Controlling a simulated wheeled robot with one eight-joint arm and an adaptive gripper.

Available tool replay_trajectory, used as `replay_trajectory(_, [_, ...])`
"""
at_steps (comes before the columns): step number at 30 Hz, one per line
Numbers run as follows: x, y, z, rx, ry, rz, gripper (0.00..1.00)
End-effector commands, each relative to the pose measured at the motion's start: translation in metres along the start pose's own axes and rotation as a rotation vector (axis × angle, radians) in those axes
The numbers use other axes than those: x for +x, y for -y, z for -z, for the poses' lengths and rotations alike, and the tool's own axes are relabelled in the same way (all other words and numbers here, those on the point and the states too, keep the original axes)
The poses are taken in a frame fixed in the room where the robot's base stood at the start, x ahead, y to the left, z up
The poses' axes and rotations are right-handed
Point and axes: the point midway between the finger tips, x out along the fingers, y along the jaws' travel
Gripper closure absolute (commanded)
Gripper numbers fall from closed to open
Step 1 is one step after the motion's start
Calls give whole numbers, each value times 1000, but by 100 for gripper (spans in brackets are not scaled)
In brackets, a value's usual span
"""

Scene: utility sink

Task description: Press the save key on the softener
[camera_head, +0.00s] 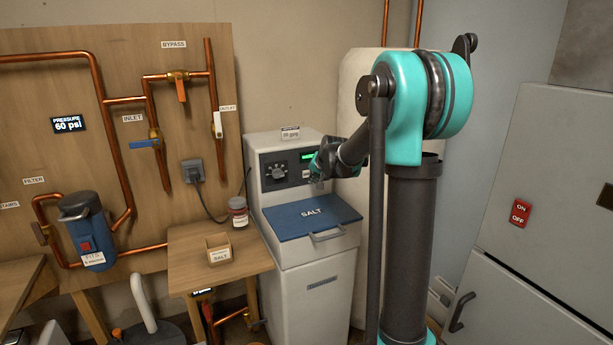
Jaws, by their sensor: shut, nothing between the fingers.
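Small pale keys (306,173) show below the display, too small to read, so I cannot tell which is the save key. My gripper (316,172) is shut and empty at the panel's right side, close to the keys. I cannot tell if it touches the panel. The arm hides the panel's right end.
Copper pipes and valves run along the wooden wall board (95,110). A grey cabinet with a red ON/OFF switch (520,212) stands at right.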

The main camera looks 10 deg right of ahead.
Motion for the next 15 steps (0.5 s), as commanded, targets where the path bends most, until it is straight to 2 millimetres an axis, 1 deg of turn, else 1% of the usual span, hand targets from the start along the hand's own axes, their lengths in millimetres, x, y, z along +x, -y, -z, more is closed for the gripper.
replay_trajectory(3, [9,6,7,0,0,0,100])
replay_trajectory(6, [14,10,10,1,0,0,100])
replay_trajectory(15, [18,13,13,1,0,0,100])
